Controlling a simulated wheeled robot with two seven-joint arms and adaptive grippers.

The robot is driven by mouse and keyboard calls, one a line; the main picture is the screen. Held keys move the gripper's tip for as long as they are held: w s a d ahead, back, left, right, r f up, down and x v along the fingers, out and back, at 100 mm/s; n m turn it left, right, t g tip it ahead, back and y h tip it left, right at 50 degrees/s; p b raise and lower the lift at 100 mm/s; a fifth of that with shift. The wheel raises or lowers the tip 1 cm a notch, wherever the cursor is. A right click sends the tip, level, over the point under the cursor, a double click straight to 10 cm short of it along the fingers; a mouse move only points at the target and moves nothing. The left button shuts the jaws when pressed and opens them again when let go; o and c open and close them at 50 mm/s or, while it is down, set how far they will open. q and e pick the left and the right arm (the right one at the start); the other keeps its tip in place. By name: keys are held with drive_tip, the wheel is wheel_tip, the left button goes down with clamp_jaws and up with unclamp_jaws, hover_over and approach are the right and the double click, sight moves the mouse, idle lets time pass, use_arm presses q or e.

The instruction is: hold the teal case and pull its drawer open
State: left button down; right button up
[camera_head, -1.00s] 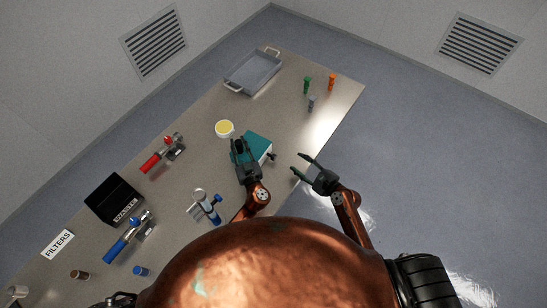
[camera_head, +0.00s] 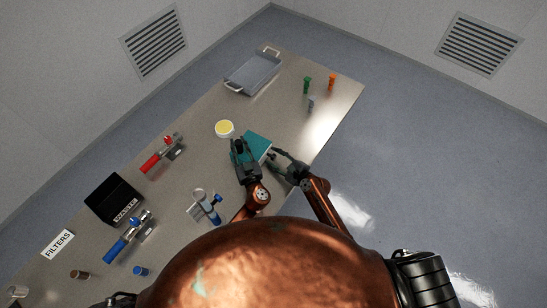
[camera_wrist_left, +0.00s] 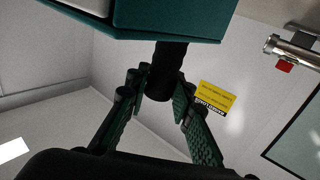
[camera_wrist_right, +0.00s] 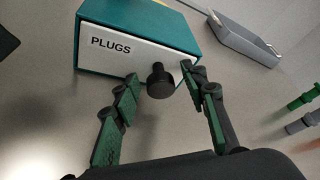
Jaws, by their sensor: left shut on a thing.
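The teal case (camera_head: 258,146) sits on the table. In the right wrist view the case (camera_wrist_right: 150,22) shows a white drawer front (camera_wrist_right: 120,50) marked PLUGS, flush with the case, with a black knob (camera_wrist_right: 159,84). My left gripper (camera_head: 238,149) is at the case's left side. In the left wrist view its fingers are closed around a black post (camera_wrist_left: 166,65) that sticks out of the case (camera_wrist_left: 165,22). My right gripper (camera_head: 278,159) is open, with one finger on each side of the knob. I cannot tell whether they touch it.
A blue-handled tool (camera_head: 209,207) stands near my left arm. The table edge runs close by my right gripper.

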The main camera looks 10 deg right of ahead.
drive_tip(key=shift+w, duration=0.1)
clamp_jaws()
idle(0.5)
